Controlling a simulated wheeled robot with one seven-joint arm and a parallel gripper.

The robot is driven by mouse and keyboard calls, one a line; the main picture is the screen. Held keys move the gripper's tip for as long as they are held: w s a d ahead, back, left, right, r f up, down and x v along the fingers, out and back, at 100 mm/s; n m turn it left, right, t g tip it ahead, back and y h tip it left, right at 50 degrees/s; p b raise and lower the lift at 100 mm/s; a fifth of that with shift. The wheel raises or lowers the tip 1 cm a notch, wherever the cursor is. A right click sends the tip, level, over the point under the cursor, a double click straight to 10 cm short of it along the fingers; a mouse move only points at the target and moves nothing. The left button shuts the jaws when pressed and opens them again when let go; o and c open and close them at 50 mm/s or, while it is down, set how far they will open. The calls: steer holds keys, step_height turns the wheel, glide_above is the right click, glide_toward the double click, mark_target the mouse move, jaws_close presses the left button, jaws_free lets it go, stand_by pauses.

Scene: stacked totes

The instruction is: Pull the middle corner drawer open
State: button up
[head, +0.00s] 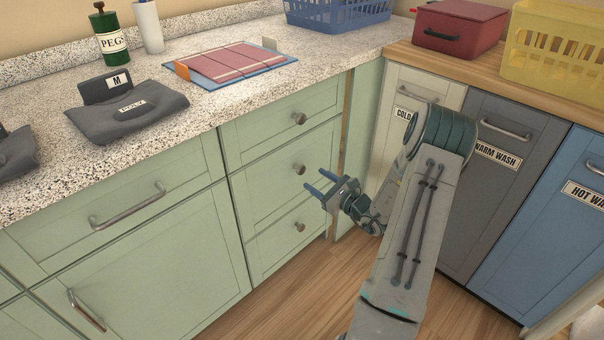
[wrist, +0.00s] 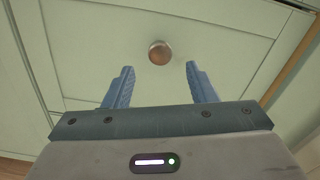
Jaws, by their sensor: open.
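The middle corner drawer (head: 270,182) is a pale green front in a stack of three, flush with its neighbours. Its round metal knob (head: 299,169) shows in the head view to the left of and a little above my gripper (head: 314,181). In the wrist view a round brownish knob (wrist: 159,52) stands out from a green drawer front (wrist: 100,45), just beyond and between the fingertips. My gripper (wrist: 158,80) is open, with a blue finger on each side and nothing between them. The fingers do not touch the knob.
Drawers with knobs lie above (head: 300,119) and below (head: 299,227). A speckled counter (head: 220,105) overhangs them. White, grey (head: 490,190) and blue (head: 550,230) fronts stand at the right, behind my arm. The wooden floor (head: 290,310) in front is clear.

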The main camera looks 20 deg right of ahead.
mark_target(303, 171)
steer(key=b+x, duration=0.1)
steer(key=x, duration=0.6)
steer(key=shift+w+f, duration=0.1)
jaws_close()
